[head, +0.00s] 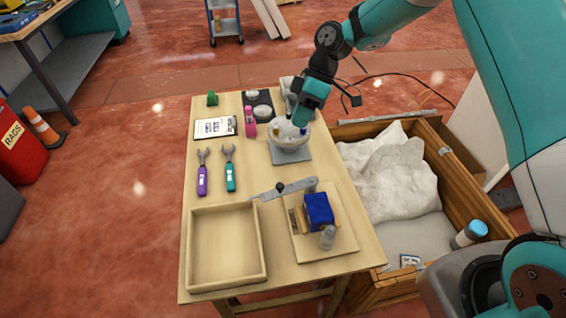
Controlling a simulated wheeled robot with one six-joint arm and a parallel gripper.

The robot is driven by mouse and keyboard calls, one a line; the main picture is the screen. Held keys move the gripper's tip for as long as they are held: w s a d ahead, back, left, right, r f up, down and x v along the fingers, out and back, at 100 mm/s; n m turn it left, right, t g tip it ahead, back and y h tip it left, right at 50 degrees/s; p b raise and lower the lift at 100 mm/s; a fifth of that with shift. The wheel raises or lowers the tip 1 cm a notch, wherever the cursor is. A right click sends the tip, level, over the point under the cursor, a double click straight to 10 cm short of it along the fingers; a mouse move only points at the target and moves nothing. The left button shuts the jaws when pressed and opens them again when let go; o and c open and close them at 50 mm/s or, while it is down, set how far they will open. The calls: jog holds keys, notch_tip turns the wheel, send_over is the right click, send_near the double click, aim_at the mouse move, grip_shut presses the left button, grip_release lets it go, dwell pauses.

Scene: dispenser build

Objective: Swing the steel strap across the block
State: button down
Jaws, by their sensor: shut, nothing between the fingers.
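The steel strap (298,188) is a flat grey bar with a black knob, at the back edge of a pale wooden board (310,256). It runs left to right behind the block and its left end sticks out past the board. The blue block (319,208) sits on the board with tan wooden pieces beside it. The strap does not lie over the block's top. My gripper (302,114) is shut and empty, above the back right of the table near a pale bowl, well apart from the strap. Its fingertips are small and hard to make out.
A grey-white cylinder (327,238) stands at the block's front. An empty wooden tray (227,208) lies at the table's front left. The bowl (289,140) sits on a grey base behind the strap. Purple (202,180) and teal (230,176) wrenches lie left. A wooden crate (431,180) stands right.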

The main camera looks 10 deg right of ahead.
aim_at(291, 185)
jog(key=shift+n, duration=0.3)
jog(key=shift+s+d+p+x, duration=0.15)
jog(key=shift+s+p+x, duration=0.4)
jog(key=shift+x, duration=1.7)
jog(key=shift+s+d+p+x, duration=0.15)
jog(key=shift+p+x, duration=0.75)
jog(key=shift+x, duration=1.35)
jog(key=shift+s+d+p+x, duration=0.25)
jog(key=shift+p+x, duration=0.45)
jog(key=shift+x, duration=1.55)
